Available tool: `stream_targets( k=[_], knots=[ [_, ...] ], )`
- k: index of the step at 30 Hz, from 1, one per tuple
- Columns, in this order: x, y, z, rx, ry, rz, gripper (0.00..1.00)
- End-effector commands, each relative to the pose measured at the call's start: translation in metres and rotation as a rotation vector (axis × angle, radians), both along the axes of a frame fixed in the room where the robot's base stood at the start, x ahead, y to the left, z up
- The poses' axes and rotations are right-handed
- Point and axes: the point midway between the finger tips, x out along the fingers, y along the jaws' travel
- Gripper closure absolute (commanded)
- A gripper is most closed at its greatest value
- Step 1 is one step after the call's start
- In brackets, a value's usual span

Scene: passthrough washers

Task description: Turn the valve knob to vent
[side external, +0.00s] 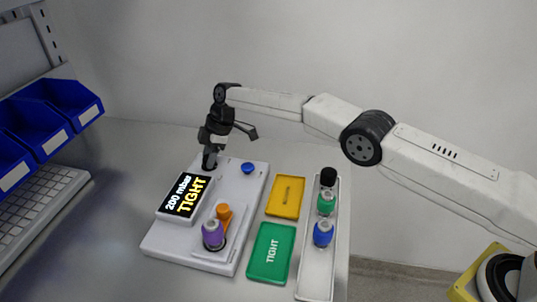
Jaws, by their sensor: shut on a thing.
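My gripper (210,158) is black and points down at the back left of the white test unit (162,241), behind its display. Its jaws are shut on what appears to be the valve knob, which the dark fingers mostly hide. I cannot make out which way the knob is turned. The display (186,196) reads "200 mbar" in white and "TIGHT" in yellow. A blue button (248,168) is to the right of my gripper, apart from it. An orange part (224,213) stands on the front of the unit, just behind a purple-capped piece (212,234).
A yellow tray (286,197) and a green "TIGHT" tray (271,252) lie right of the unit. A long white tray (316,278) holds black (328,177), green (326,202) and blue (323,233) pieces. Blue bins (62,103) and a keyboard (38,207) are at the left.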

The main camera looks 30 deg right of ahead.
Motion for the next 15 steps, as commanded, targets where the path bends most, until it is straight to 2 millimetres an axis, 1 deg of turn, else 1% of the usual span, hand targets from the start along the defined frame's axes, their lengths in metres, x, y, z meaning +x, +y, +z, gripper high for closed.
stream_targets(
  k=[15],
  knots=[
    [0.0000,0.0010,0.0003,0.001,-0.001,0.035,1.00]
  ],
)
